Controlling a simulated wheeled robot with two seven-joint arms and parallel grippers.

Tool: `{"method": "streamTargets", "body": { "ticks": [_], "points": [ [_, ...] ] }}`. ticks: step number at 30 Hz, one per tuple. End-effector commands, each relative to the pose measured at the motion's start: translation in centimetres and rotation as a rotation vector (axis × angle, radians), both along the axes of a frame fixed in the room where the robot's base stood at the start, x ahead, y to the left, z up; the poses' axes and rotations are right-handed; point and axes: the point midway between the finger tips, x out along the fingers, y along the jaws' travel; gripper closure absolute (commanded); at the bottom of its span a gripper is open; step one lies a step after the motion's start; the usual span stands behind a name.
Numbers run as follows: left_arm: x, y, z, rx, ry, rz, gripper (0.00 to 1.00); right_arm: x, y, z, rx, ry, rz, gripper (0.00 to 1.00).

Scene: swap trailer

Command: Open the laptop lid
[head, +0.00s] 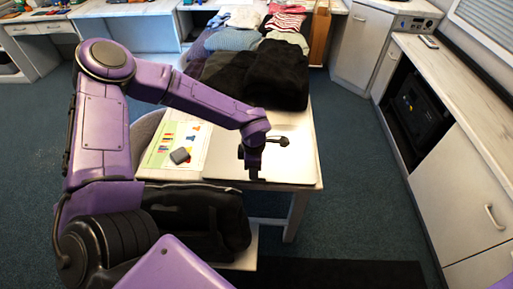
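The laptop (290,166) looks like a flat, closed, silver-grey slab on the white table, at the table's near right part. Its near edge lies close to the table's front edge. My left gripper (254,174) points down at the middle of the laptop's near edge. It looks very close to that edge, but I cannot tell whether it touches. The fingers are dark and small here, so their opening cannot be made out. My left wrist hides part of the lid. My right gripper is not in view.
A printed sheet (169,150) and a small grey object (180,156) lie left of the laptop. Black folded clothes (277,75) are piled behind it. A black bag (200,215) sits below the table's front. Cabinets (470,150) stand right, across open floor (350,190).

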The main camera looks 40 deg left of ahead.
Motion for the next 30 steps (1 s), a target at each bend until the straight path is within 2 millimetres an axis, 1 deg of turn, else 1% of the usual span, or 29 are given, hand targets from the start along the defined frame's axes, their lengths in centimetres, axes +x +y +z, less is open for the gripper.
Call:
{"method": "streamTargets", "body": {
  "ticks": [1, 3, 6, 9, 15, 16, 17, 18, 19, 30],
  "points": [
    [-0.1, 0.0, -1.0, 0.002, 0.005, -0.004, 0.68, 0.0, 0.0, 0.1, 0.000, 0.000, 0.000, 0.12],
    [0.0, 0.0, -2.1, 0.002, 0.002, -0.003, 0.68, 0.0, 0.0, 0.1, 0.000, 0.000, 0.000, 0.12],
    [0.0, 0.0, -3.1, 0.001, 0.001, -0.003, 0.68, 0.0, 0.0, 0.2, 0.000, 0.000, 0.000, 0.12],
    [0.1, -0.1, -3.6, 0.000, -0.001, -0.003, 0.68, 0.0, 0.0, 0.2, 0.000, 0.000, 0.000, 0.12],
    [0.1, -0.1, -3.6, 0.000, -0.002, -0.003, 0.68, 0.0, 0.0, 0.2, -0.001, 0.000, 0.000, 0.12],
    [0.1, -0.1, -3.6, 0.000, -0.002, -0.003, 0.74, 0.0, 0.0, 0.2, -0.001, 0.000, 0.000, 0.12],
    [0.1, -0.1, -3.6, 0.000, -0.002, -0.003, 0.84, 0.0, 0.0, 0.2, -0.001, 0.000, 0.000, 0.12],
    [0.1, -0.1, -3.6, 0.000, -0.001, -0.003, 0.97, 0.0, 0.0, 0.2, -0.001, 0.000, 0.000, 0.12],
    [0.1, -0.1, -3.6, 0.000, -0.001, -0.003, 1.00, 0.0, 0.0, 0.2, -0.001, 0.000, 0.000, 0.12],
    [0.1, -0.1, -3.6, 0.000, -0.002, -0.003, 1.00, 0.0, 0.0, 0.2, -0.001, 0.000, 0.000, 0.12]
  ]
}}
